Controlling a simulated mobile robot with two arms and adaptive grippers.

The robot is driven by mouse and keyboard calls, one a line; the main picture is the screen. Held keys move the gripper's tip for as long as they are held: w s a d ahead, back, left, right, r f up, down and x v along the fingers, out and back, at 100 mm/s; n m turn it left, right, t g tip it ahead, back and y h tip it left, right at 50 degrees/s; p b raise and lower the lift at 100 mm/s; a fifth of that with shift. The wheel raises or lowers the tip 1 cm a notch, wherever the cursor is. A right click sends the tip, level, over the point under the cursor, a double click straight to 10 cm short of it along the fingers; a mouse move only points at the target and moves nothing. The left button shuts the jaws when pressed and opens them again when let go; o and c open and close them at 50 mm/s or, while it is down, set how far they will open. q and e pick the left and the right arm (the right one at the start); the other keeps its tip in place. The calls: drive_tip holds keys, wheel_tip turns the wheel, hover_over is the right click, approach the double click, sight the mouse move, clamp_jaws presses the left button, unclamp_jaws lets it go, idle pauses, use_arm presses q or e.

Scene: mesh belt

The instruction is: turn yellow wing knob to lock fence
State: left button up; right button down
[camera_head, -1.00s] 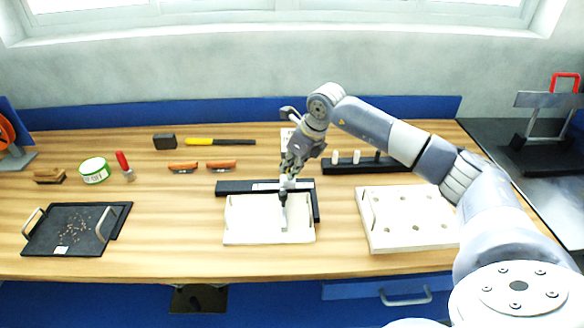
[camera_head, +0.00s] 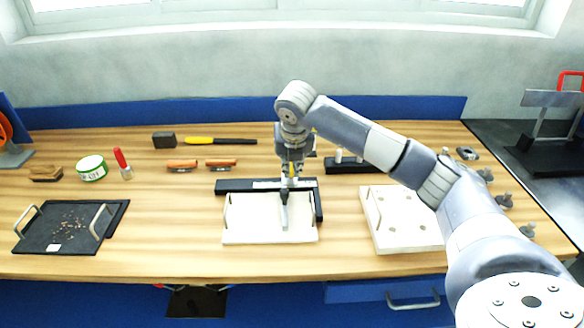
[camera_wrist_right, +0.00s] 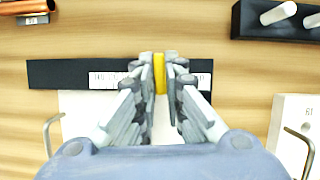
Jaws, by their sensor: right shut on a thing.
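The yellow wing knob (camera_wrist_right: 159,72) shows as a narrow upright strip between the fingertips in the right wrist view. My right gripper (camera_wrist_right: 160,74) is shut on it. In the head view my right gripper (camera_head: 290,172) points down at the black fence bar (camera_head: 240,186), with a bit of yellow at its fingers. The bar carries a white scale label (camera_wrist_right: 108,80) and lies along the back edge of a white plate (camera_head: 255,228). The fingers hide the knob's base and part of the bar. My left gripper is not in view.
A grey handle-like piece (camera_head: 284,212) extends over the white plate. A white board with holes (camera_head: 400,235) lies right. A black block with pegs (camera_head: 345,167) stands behind it. Left are a dark tray (camera_head: 40,238), a green-banded tin (camera_head: 91,169) and a red-topped tool (camera_head: 121,160).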

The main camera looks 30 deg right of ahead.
drive_tip(key=shift+w+r+m, duration=0.1)
drive_tip(key=shift+r+m, duration=0.05)
drive_tip(key=shift+m, duration=0.45)
drive_tip(key=c, duration=1.7)
unclamp_jaws()
drive_tip(key=v, duration=1.2)
drive_tip(key=shift+a, duration=0.25)
